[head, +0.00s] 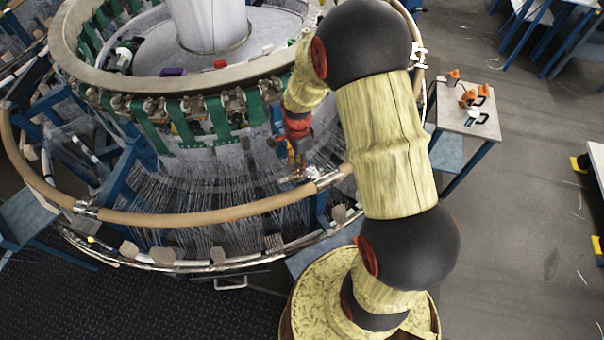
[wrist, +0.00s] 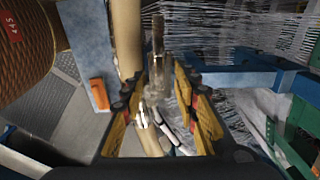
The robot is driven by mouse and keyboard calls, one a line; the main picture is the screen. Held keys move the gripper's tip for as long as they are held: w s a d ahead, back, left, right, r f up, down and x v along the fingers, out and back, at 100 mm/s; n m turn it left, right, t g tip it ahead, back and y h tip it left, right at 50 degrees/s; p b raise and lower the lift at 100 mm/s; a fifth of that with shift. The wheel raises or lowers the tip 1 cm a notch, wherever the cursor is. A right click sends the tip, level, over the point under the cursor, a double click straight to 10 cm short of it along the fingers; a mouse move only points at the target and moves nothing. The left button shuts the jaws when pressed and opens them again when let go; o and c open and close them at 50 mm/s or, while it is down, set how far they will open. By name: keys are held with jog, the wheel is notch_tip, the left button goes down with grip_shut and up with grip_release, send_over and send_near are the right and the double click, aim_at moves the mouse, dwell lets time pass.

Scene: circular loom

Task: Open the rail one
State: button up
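The tan tubular rail (head: 220,214) curves around the front of the loom. A metal joint (head: 328,179) interrupts it near my gripper (head: 298,168). In the wrist view, my gripper (wrist: 158,98) has its two yellow-padded fingers spread apart. A tan rail section (wrist: 127,38) runs down from the top, and a tan piece with a bright metal fitting (wrist: 148,132) shows between the fingers. I cannot tell whether either finger touches it. The fingertips are small and partly hidden in the head view.
White threads (head: 200,225) hang inside the rail, below green straps (head: 218,120) on the loom ring. A small table (head: 455,112) with orange-handled items stands at the right. Open grey floor (head: 510,220) lies right of my arm. A wound brown spool (wrist: 25,45) shows in the wrist view.

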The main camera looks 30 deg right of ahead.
notch_tip(320, 180, up, 4)
jog(key=shift+f+p, duration=0.25)
jog(key=shift+p, duration=0.6)
jog(key=shift+f, duration=0.1)
